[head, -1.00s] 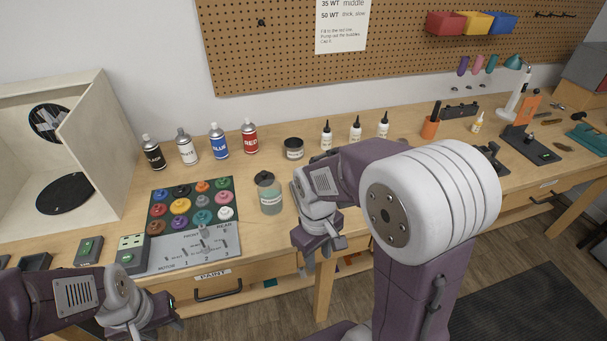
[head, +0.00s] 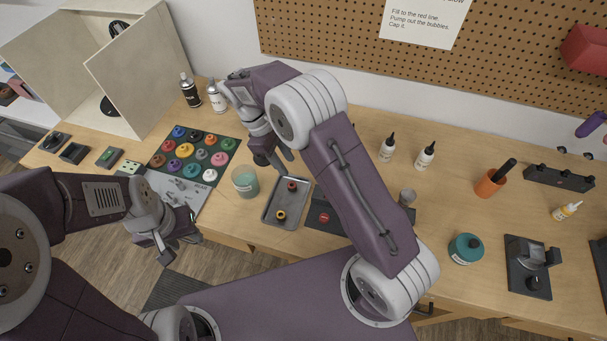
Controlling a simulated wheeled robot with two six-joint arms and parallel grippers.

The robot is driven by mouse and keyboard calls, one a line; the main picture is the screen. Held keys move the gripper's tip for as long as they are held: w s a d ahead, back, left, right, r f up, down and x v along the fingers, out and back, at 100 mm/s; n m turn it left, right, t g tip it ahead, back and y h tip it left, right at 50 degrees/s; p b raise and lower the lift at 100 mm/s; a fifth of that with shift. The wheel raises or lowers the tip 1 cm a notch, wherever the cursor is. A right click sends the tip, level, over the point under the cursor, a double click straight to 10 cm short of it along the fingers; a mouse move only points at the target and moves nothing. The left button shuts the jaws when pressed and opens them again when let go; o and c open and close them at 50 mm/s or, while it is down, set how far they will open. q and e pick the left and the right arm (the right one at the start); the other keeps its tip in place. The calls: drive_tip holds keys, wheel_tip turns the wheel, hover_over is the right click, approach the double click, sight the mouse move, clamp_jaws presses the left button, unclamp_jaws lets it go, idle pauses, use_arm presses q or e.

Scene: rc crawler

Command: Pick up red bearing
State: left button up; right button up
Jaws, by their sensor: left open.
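A small dark red ring, the red bearing (head: 292,185), lies in the upper part of a grey metal tray (head: 270,209) in the head view. My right gripper (head: 274,160) hangs above and slightly left of the tray's far edge, apart from the red bearing. Its fingers are small and dark, so I cannot tell how far apart they are. My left gripper (head: 181,248) is open and empty in front of the table edge, left of the tray.
A jar of greenish liquid (head: 245,181) stands just left of the tray. A dark pad with a red spot (head: 324,217) lies to its right, partly behind my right arm. A paint pot rack (head: 193,152) is further left. Two white bottles (head: 387,148) stand at the back.

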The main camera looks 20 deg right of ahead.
sight(292, 185)
drive_tip(key=f, duration=0.1)
drive_tip(key=s+f, duration=0.1)
drive_tip(key=f, duration=0.1)
drive_tip(key=shift+s+a+f+p, duration=0.15)
drive_tip(key=shift+a+f+p, duration=0.1)
drive_tip(key=shift+p, duration=0.1)
drive_tip(key=shift+f, duration=0.3)
drive_tip(key=p+x, duration=0.1)
drive_tip(key=x, duration=0.3)
drive_tip(key=shift+a, duration=0.1)
drive_tip(key=shift+d+f, duration=0.25)
drive_tip(key=shift+f, duration=0.1)
use_arm(q)
drive_tip(key=shift+w+a+r, duration=0.1)
drive_tip(key=shift+a+r, duration=0.65)
drive_tip(key=shift+r, duration=0.35)
use_arm(e)
drive_tip(key=shift+a, duration=0.15)
clamp_jaws()
